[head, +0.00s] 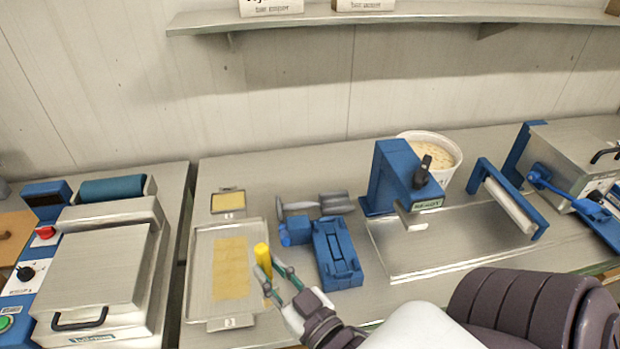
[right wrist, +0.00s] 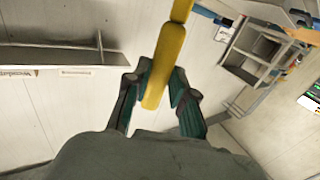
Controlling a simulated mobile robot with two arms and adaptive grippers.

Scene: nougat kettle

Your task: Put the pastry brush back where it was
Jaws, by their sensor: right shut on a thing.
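My right gripper (head: 268,279) is shut on a yellow, rod-like thing, which I take to be the pastry brush (head: 262,256). It is held roughly upright by the right edge of a metal tray (head: 203,245). In the right wrist view, the yellow rod (right wrist: 163,70) stands between the teal fingers (right wrist: 162,96), with a second yellow section above a joint. Its bristles cannot be made out. My left gripper is not in view.
A yellow sheet (head: 231,268) lies in the tray. A blue holder (head: 338,255) and grey tools (head: 315,203) stand right of it. Farther right are a blue press (head: 390,178), a white tub (head: 440,140), and a roller (head: 508,205). A metal machine (head: 95,265) stands left.

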